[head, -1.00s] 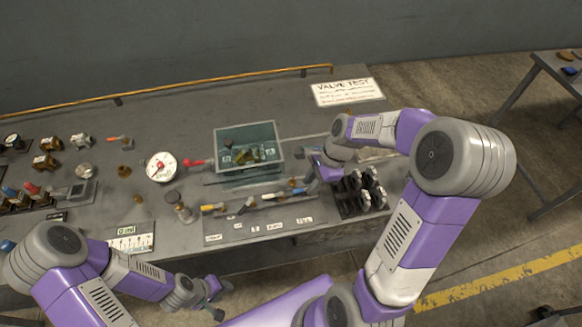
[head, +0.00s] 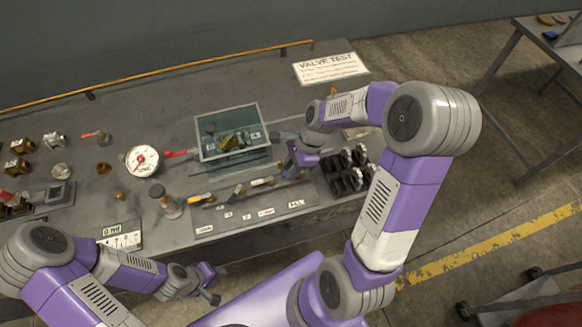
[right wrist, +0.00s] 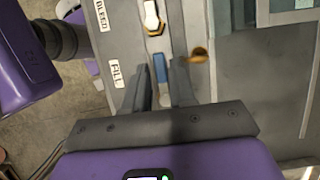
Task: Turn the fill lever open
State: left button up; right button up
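The fill lever has a blue handle (right wrist: 160,68) and shows in the right wrist view beside the "FILL" label (right wrist: 115,74). My right gripper (right wrist: 160,82) is around this handle, one finger on each side, with a narrow gap between them; contact is not clear. In the head view my right gripper (head: 291,174) is low over the right end of the lever plate (head: 240,215) and hides most of the fill lever. My left gripper (head: 211,287) hangs in front of the bench, away from the levers; its fingers are too small to read.
The white-handled bleed lever (right wrist: 151,16) is close beside the fill lever. A glass-walled tank (head: 231,131) stands behind the levers, with a round gauge (head: 142,161) to its left. Black fittings (head: 347,172) stand right of my right gripper.

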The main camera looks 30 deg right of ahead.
grip_shut()
jog(key=n+g+p, duration=0.1)
jog(key=n, duration=0.1)
jog(key=s+n+p, duration=0.1)
jog(key=n+p, duration=0.1)
jog(key=shift+r+n+g, duration=0.15)
jog(key=shift+n+g, duration=0.15)
jog(key=shift+g, duration=0.1)
jog(key=n+p, duration=0.1)
jog(key=n, duration=0.1)
jog(key=s+n+g+p, duration=0.1)
jog(key=n, duration=0.1)
jog(key=shift+s+d+g, duration=0.1)
jog(key=shift+d+g, duration=0.05)
jog(key=shift+g, duration=0.15)
jog(key=n, duration=0.1)
jog(key=n+g+h+p, duration=0.1)
jog(key=n, duration=0.3)
jog(key=shift+s+d+p, duration=0.35)
jog(key=shift+s+p, duration=0.05)
jog(key=shift+s+d+n+g+h+p, duration=0.1)
jog(key=shift+d+n+g+h+p, duration=0.15)
jog(key=shift+n+h, duration=0.6)
jog(key=shift+s+d+n+g+h+p, duration=0.15)
jog(key=shift+d+n+h, duration=0.15)
jog(key=shift+n, duration=1.05)
grip_release()
